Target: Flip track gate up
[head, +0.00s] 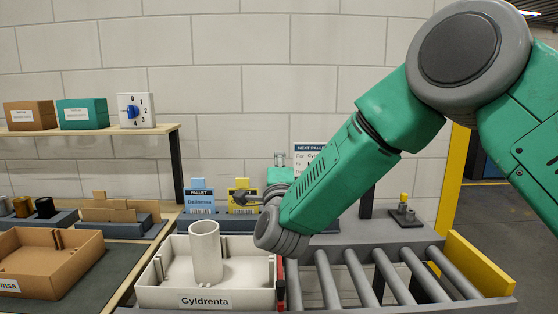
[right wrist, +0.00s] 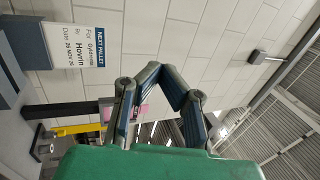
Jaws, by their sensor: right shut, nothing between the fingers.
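A roller track (head: 385,276) with grey rollers runs across the lower right of the head view. A narrow red part (head: 280,284), possibly the track gate, stands between the white tray and the rollers; my right arm partly hides it, so I cannot tell its position. My left gripper is not in view.
A white tray (head: 168,293) labelled Gyldrenta holds an upright cylinder (head: 206,252). Blue (head: 200,203) and yellow (head: 238,184) pallet cards stand behind it. A brown tray (head: 32,262) is at left. The rollers look clear.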

